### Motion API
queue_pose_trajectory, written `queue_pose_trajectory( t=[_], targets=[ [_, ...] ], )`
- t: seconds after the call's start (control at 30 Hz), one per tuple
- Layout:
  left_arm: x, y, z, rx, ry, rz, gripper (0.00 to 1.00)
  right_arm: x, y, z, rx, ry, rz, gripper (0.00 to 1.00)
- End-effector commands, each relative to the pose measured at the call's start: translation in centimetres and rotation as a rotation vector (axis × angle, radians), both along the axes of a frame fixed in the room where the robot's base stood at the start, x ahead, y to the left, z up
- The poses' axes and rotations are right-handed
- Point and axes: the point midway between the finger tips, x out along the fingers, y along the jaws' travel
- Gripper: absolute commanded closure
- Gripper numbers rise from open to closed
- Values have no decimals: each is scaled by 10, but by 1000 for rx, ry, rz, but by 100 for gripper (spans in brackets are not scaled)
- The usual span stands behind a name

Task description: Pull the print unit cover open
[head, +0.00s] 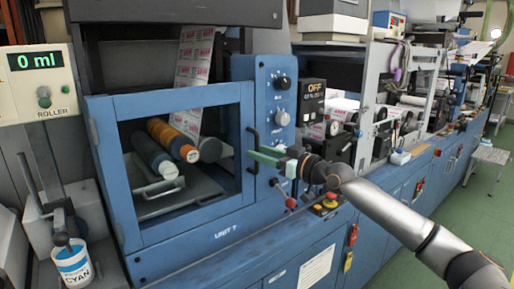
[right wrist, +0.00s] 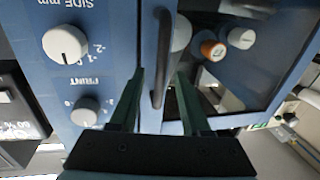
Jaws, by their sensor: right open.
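In the right wrist view the handle (right wrist: 164,50) runs between the two open fingers (right wrist: 160,78), with space on both sides. I cannot tell whether either finger touches it. My left gripper is out of view.
Rollers (head: 172,139) show through the window. A cyan ink can (head: 72,265) is at lower left.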

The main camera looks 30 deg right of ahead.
Motion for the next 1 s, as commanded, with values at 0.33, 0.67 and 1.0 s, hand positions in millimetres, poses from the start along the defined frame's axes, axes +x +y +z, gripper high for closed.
queue_pose_trajectory(
  t=[0.33,0.67,1.0],
  targets=[
    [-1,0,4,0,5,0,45,19,6,0,-1,1,0,53],
    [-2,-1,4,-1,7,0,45,19,5,0,0,1,0,66],
    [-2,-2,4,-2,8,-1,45,19,5,0,0,1,0,100]
  ],
)
